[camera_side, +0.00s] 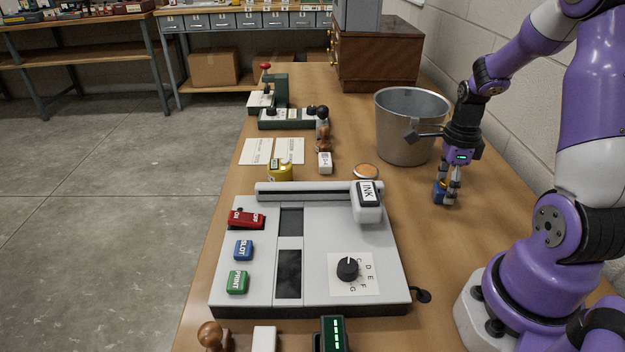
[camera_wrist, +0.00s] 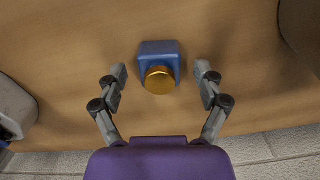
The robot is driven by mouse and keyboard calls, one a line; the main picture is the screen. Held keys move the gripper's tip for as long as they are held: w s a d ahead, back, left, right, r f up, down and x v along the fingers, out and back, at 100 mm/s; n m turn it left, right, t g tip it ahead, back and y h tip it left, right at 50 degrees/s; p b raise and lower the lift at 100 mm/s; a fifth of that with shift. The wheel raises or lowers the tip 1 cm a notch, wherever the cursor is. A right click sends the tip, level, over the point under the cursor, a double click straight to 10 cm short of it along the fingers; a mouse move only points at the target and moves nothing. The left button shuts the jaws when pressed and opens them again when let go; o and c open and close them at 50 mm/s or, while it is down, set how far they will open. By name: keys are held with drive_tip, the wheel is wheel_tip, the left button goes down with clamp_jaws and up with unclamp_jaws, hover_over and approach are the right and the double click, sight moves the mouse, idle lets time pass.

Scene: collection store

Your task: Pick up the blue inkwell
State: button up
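The blue inkwell (camera_wrist: 159,50) has a squarish blue body and a round gold cap. In the wrist view it stands on the wooden table between the two fingers of my gripper (camera_wrist: 160,80), with a gap on each side. My gripper is open and empty. In the side view my gripper (camera_side: 449,198) points down at the right of the table, and the inkwell (camera_side: 438,192) shows partly behind its fingers. The fingers hide part of the inkwell there.
A metal bucket (camera_side: 405,130) stands just behind and left of my gripper. A grey machine (camera_side: 315,260) with buttons and a dial lies to the left. A yellow inkwell (camera_side: 280,170) and a round orange-topped tin (camera_side: 366,171) are farther left. The wall is at the right.

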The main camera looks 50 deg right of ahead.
drive_tip(key=c, duration=1)
